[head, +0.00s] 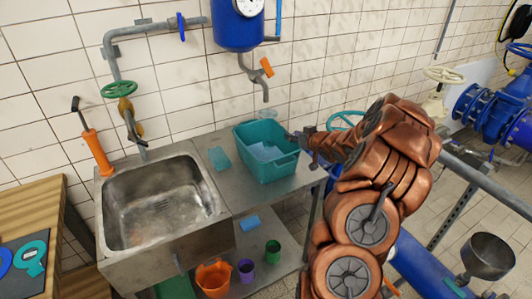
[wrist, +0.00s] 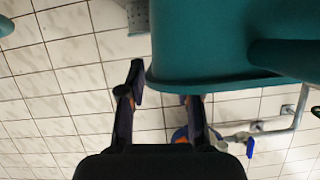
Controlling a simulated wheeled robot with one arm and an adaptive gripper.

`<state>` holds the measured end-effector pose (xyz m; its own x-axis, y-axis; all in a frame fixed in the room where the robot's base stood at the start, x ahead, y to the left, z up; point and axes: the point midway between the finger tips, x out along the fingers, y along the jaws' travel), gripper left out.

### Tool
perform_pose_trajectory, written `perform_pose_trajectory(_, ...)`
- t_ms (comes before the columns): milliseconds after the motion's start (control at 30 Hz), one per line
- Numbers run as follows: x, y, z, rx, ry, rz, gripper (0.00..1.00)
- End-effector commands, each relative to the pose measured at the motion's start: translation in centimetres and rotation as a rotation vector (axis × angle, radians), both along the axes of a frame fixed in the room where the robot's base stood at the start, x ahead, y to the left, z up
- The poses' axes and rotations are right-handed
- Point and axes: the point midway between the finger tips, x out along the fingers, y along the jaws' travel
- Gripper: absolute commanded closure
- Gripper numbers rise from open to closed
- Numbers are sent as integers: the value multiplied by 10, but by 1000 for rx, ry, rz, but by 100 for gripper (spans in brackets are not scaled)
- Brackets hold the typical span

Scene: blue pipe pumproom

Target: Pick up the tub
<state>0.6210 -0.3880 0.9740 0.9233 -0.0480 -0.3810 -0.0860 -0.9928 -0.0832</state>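The teal tub (head: 272,171) stands upright on the steel counter, right of the sink. Its open top shows a paler blue inside. My gripper (head: 303,139) is at the tub's right end, close to the upper rim. In the wrist view the tub (wrist: 205,40) fills the upper right, with its rim edge coming between the fingers. My gripper (wrist: 166,88) is open there, one finger left of the tub and the other overlapped by the rim, its tip hidden. I cannot tell whether either finger touches the tub.
A flat teal piece (head: 219,158) lies on the counter (head: 235,190) left of the tub. The steel sink (head: 160,205) is further left. A blue tank (head: 238,25) with a downward spout (head: 254,75) hangs above the tub. An orange bucket (head: 213,279) stands below.

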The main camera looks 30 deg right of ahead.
Motion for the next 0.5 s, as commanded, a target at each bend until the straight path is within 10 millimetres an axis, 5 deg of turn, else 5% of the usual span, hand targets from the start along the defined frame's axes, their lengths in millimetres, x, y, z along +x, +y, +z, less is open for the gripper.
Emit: perform_pose_trajectory(500, 39, -3, -15, 0, 2, 0, 67)
